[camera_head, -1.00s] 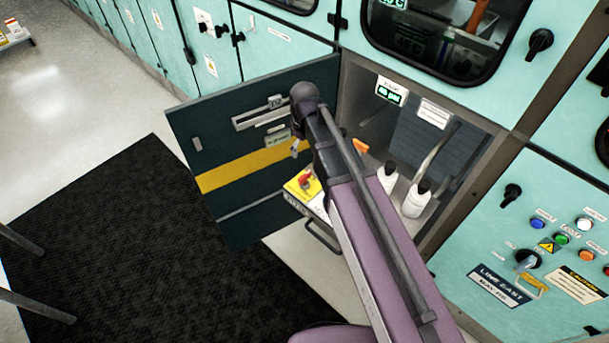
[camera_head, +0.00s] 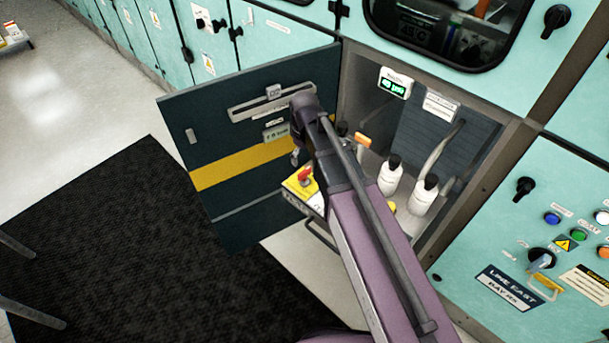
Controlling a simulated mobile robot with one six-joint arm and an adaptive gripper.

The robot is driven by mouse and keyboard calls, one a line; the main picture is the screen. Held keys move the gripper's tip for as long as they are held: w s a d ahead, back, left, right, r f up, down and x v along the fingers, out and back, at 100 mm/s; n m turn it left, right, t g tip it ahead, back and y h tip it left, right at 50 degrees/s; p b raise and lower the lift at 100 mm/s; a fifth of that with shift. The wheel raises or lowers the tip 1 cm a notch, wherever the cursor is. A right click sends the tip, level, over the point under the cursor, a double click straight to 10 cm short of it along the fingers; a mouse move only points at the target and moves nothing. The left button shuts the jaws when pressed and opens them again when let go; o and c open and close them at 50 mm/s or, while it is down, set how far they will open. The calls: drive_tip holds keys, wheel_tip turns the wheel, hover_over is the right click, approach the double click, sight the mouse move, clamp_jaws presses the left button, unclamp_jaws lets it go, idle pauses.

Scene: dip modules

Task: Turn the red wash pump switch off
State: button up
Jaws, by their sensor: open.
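The red switch (camera_head: 304,174) is a small red knob on a yellow plate, on top of a box at the front of the open cabinet. My arm crosses in front of the cabinet, its wrist above the switch. A small grey part of my gripper (camera_head: 296,157) shows below the wrist, just above and left of the red knob. The rest of the gripper is hidden behind my arm. It is open, with nothing seen in it. I cannot tell whether it touches the knob.
The dark cabinet door (camera_head: 240,130) with a yellow stripe stands open on the left. White bottles (camera_head: 425,195) with black caps stand in the cabinet (camera_head: 480,165), right of my arm. A teal control panel (camera_head: 500,240) is at the right. A black mat (camera_head: 110,230) covers the floor at left.

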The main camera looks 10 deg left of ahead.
sight(304, 171)
drive_tip(key=shift+f+b, duration=3.4)
drive_tip(key=shift+f, duration=0.3)
drive_tip(key=c, duration=1)
